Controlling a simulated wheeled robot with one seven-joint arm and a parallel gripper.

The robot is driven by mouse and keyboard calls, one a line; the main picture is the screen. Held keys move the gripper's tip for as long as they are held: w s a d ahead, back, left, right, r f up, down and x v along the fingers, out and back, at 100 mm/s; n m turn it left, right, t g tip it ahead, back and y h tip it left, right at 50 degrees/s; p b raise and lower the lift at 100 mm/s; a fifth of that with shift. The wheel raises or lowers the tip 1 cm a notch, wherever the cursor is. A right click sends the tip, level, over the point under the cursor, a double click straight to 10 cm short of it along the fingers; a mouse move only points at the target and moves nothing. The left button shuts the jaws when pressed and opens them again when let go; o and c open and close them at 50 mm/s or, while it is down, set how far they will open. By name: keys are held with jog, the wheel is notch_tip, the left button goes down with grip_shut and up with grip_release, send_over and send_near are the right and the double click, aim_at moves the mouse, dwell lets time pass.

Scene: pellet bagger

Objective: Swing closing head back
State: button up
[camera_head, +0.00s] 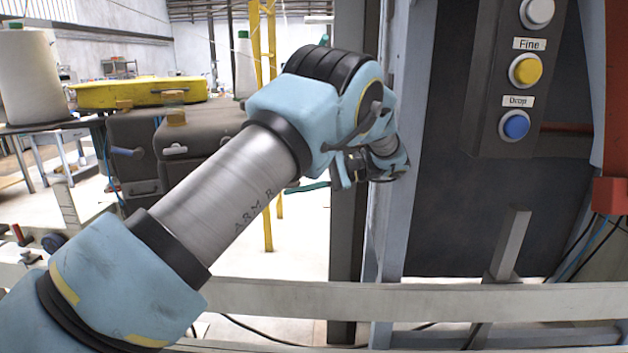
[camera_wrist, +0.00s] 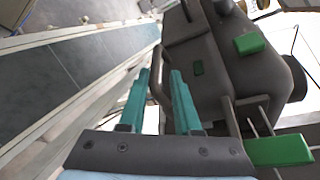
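The closing head (camera_head: 205,130) is a dark grey-brown machine body, left of centre behind my arm in the head view. In the wrist view the closing head (camera_wrist: 200,65) fills the upper middle and right, with green parts on it. A curved grey handle (camera_wrist: 154,85) on its left side lies between or just beyond my fingertips. My gripper (camera_wrist: 159,72) has two teal fingers standing apart, with a visible gap between them. I cannot tell whether either finger touches the handle. In the head view my arm hides most of the gripper.
A panel with white, yellow and blue buttons (camera_head: 516,125) hangs at the right beside a grey upright (camera_head: 394,230). A pale rail (camera_head: 420,298) crosses the front. A yellow case (camera_head: 138,93) and a white thread cone (camera_head: 28,75) stand at the left.

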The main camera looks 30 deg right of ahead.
jog(key=p+v, duration=0.1)
jog(key=v, duration=0.8)
jog(key=shift+s+d, duration=0.2)
dwell(0.6)
